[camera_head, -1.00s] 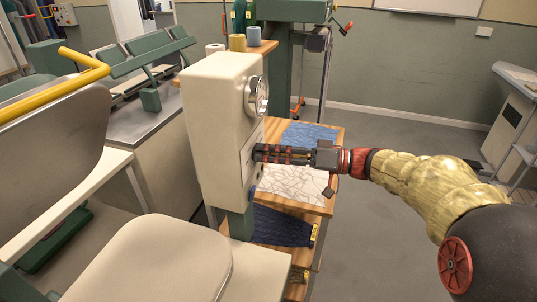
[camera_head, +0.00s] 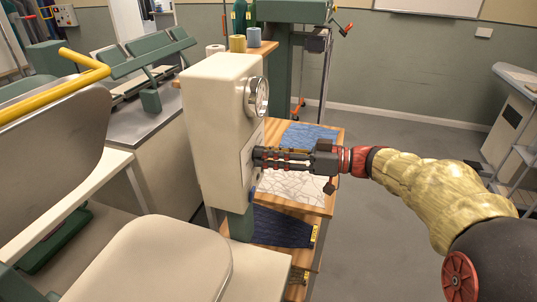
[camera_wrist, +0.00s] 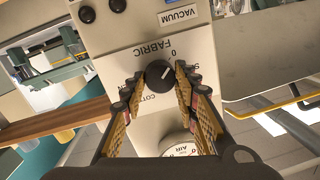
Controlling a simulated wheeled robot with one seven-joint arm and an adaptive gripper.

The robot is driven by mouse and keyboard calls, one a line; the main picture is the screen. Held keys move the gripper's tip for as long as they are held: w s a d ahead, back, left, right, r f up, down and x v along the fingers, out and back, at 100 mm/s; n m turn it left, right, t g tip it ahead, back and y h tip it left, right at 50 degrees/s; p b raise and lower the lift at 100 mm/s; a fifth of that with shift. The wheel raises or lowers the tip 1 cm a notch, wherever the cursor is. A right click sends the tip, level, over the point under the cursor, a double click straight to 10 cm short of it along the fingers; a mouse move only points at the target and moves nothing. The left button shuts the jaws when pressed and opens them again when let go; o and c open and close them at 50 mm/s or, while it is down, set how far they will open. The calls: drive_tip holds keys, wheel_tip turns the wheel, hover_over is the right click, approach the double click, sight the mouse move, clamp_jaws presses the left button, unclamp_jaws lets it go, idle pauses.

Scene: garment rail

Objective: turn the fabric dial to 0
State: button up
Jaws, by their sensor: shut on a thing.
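The fabric dial (camera_wrist: 159,74) is a small round black knob with a white pointer line, on a cream panel under the upside-down word FABRIC. In the wrist view its line slants toward the upper right, near the 0 mark (camera_wrist: 173,54). Other printed words around it are partly hidden by my fingers. My gripper (camera_wrist: 156,80) is shut on the dial, one finger on each side. In the head view my gripper (camera_head: 258,158) reaches from the right to the side face of the cream control box (camera_head: 218,130); the dial is hidden there.
A round gauge (camera_head: 257,96) sticks out of the box above my gripper. Two black knobs (camera_wrist: 87,14) and a VACUUM label (camera_wrist: 178,15) are on the same panel. A wooden shelf with cloth (camera_head: 310,135) stands behind and below. The floor at right is open.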

drive_tip(key=shift+f, duration=0.15)
drive_tip(key=o, duration=1.2)
drive_tip(key=shift+c, duration=0.2)
drive_tip(key=shift+d, duration=0.15)
drive_tip(key=v, duration=1.1)
drive_tip(key=shift+d, duration=0.35)
drive_tip(key=shift+s, duration=0.15)
